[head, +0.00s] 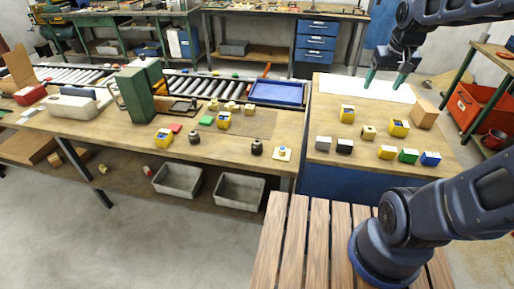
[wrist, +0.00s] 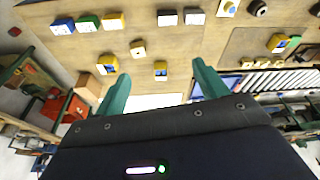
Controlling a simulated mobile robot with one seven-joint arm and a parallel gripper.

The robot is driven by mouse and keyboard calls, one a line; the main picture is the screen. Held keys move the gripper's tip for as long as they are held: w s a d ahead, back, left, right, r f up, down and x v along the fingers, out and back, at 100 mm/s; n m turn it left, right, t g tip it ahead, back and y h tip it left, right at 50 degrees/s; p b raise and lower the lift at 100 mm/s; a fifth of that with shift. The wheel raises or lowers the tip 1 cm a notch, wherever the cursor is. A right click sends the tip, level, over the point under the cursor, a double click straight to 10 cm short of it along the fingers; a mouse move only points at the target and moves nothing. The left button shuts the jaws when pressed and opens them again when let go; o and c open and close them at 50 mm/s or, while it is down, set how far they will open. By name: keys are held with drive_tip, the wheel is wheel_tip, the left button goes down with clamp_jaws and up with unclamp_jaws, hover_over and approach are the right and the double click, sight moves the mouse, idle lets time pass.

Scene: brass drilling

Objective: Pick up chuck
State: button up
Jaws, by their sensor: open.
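I cannot tell for certain which piece is the chuck. Two small dark round pieces stand on the left bench, one near its middle (head: 195,137) and one towards its right end (head: 257,147). A small tan block with a dark centre (head: 368,132) sits on the right table and also shows in the wrist view (wrist: 137,49). My gripper (head: 387,78) is above the far part of the right table, with green fingers spread and nothing between them. In the wrist view the open fingers (wrist: 160,76) point towards the tabletop, apart from all pieces.
Yellow-and-blue blocks (head: 347,114) and a cardboard box (head: 424,114) stand on the right table. Grey, black, yellow, green and blue blocks line its front. A green upright machine (head: 138,95), blue tray (head: 277,93) and roller conveyor (head: 212,86) occupy the left bench.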

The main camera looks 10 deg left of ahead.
drive_tip(key=w+a+f+n+g, duration=0.15)
drive_tip(key=w+a+f, duration=0.25)
drive_tip(key=w+a, duration=0.45)
drive_tip(key=n+g+h, duration=0.2)
drive_tip(key=n+g, duration=0.1)
drive_tip(key=n, duration=0.2)
hover_over(257, 141)
drive_tip(key=a, duration=0.1)
wheel_tip(257, 141, down, 23)
drive_tip(key=shift+f, duration=0.15)
drive_tip(key=shift+s+a+f, duration=0.1)
drive_tip(key=shift+a+f, duration=0.05)
drive_tip(key=shift+f, duration=0.15)
drive_tip(key=f, duration=0.5)
drive_tip(key=shift+s+d, duration=0.2)
drive_tip(key=shift+d, duration=0.05)
drive_tip(key=shift+w+d+f, duration=0.1)
drive_tip(key=shift+d+f, duration=0.15)
drive_tip(key=shift+f, duration=1.1)
drive_tip(key=shift+w+d+f, duration=0.1)
drive_tip(key=shift+d+f, duration=0.1)
drive_tip(key=shift+f, duration=1.15)
